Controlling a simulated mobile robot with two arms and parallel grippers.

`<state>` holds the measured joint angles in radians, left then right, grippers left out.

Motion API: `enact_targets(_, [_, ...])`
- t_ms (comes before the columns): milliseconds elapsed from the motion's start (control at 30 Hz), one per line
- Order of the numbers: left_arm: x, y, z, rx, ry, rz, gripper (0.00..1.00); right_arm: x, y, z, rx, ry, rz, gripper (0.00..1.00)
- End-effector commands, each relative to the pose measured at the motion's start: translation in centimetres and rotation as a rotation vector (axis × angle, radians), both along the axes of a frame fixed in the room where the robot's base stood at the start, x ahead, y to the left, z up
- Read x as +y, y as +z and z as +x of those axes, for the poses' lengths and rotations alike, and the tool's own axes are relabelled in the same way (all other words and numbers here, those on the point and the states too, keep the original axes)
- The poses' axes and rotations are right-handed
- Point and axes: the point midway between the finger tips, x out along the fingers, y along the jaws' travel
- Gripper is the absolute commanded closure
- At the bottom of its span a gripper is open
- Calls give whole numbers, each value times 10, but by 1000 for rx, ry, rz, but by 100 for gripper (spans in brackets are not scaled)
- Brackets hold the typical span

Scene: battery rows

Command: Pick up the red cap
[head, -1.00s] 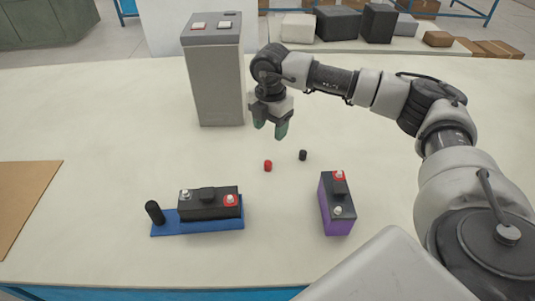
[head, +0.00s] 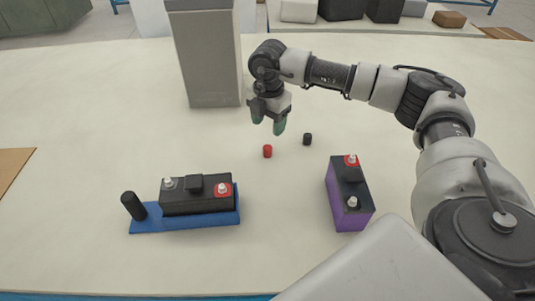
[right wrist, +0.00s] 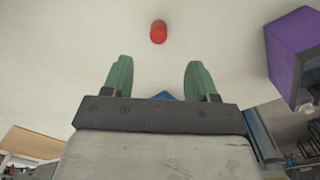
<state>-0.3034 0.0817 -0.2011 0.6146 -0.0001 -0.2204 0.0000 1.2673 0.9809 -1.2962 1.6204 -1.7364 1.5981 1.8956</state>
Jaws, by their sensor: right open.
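The small red cap (head: 267,151) stands on the white table near its middle. It also shows in the right wrist view (right wrist: 158,32), beyond and between the two green fingers, touching neither. My right gripper (head: 268,124) is open and empty, above and just behind the red cap in the head view. Its open fingers also show in the right wrist view (right wrist: 160,80). My left gripper is in neither view.
A black cap (head: 307,139) stands right of the red cap. A black battery (head: 197,195) sits on a blue tray (head: 185,223) with a black post. A purple-and-black battery (head: 348,195) stands at right. A tall grey box (head: 209,60) stands behind. Table front is clear.

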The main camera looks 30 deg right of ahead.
Motion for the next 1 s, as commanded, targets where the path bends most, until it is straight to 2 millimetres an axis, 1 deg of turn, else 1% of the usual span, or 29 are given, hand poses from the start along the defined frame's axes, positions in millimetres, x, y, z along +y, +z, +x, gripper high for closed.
enact_targets(100, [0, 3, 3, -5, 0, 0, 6, 0, -20, -1, 4, 0, -1, 42])
enact_targets(200, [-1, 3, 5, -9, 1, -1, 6, 0, -34, 0, 3, 0, -2, 42])
enact_targets(433, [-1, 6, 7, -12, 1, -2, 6, 1, -52, 0, 3, 1, -1, 42])
enact_targets(600, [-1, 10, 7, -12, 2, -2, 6, 2, -78, 2, 3, 1, -2, 42])
enact_targets(700, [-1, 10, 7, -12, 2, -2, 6, 2, -89, 2, 1, 1, 0, 42])
enact_targets(800, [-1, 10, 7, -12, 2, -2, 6, 2, -94, 2, -1, 1, 0, 42])
enact_targets(1000, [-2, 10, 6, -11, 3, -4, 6, 2, -95, 2, -2, 1, 1, 42])
